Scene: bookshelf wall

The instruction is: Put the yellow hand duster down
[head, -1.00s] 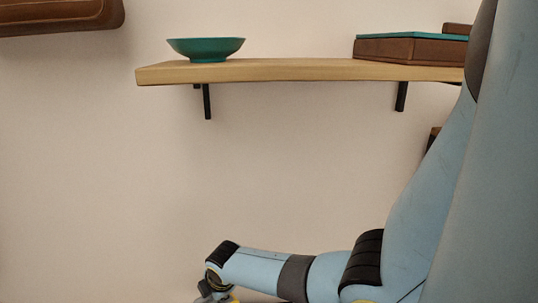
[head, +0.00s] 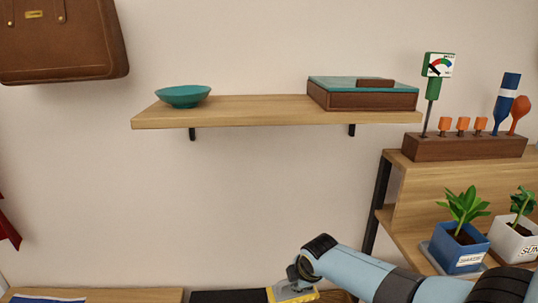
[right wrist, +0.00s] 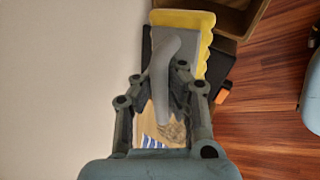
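The yellow hand duster (head: 292,293) shows at the bottom of the head view, below my right gripper (head: 300,274). In the right wrist view the duster (right wrist: 207,48) has a yellow scalloped edge, a grey body and a grey curved handle. The fingers of my right gripper (right wrist: 160,75) stand on both sides of the handle and appear closed on it. A black flat item (head: 228,296) lies beside and behind the duster; whether the duster touches it I cannot tell. My left gripper is not in view.
A wall shelf (head: 240,112) holds a teal bowl (head: 183,96) and a box (head: 360,96). At the right, a wooden shelf unit (head: 410,225) carries potted plants and a tool rack (head: 465,146). A low wooden surface (head: 130,295) runs along the bottom. A brown bag (head: 65,45) hangs upper left.

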